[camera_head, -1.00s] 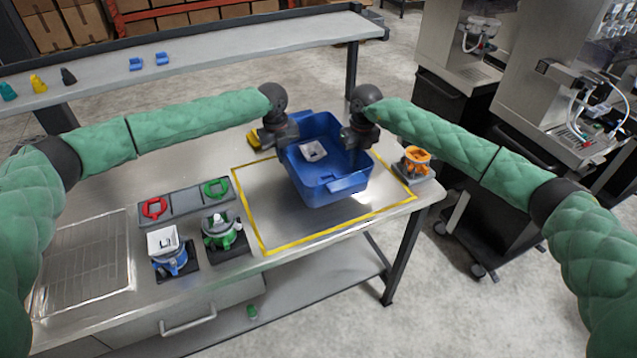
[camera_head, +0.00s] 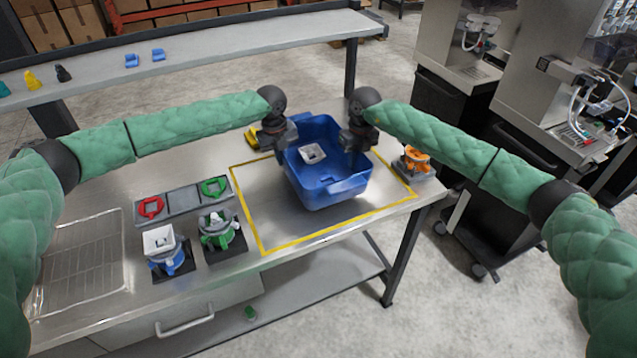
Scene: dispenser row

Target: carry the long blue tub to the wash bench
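The long blue tub (camera_head: 330,190) is over the yellow-outlined area of the steel bench (camera_head: 300,222). I cannot tell whether it touches the bench. A light grey square piece (camera_head: 312,153) lies inside the tub. My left gripper (camera_head: 281,147) is at the tub's left wall and my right gripper (camera_head: 355,150) is at its right wall. Both point down over the rim. The fingers are hidden by the gripper bodies and the tub walls, so I cannot see whether they are closed on it.
An orange-topped device (camera_head: 415,160) stands right of the outline. Blue (camera_head: 168,257) and green (camera_head: 217,230) devices stand to the left, near a grey tray (camera_head: 183,203) with red and green rings. A raised shelf (camera_head: 220,40) runs behind. Dispensing machines (camera_head: 560,90) stand at right.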

